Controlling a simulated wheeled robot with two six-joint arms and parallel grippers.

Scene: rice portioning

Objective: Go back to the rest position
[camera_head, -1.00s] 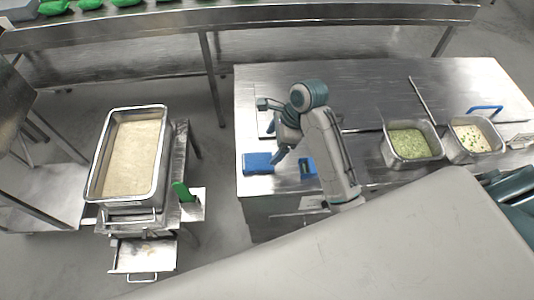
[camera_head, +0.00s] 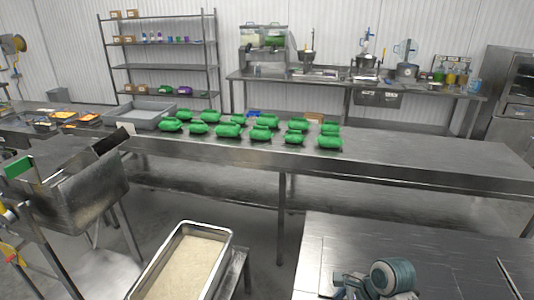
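A teal and grey joint and a grey wrist part stand over the metal worktable (camera_head: 325,255).
A steel pan of rice (camera_head: 222,238) stands at lower centre-left. A long steel table (camera_head: 400,165) crosses the view, with several green packages (camera_head: 230,131) and a grey tray (camera_head: 150,112). A shelf rack (camera_head: 162,46) and an equipment counter (camera_head: 300,78) stand behind.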

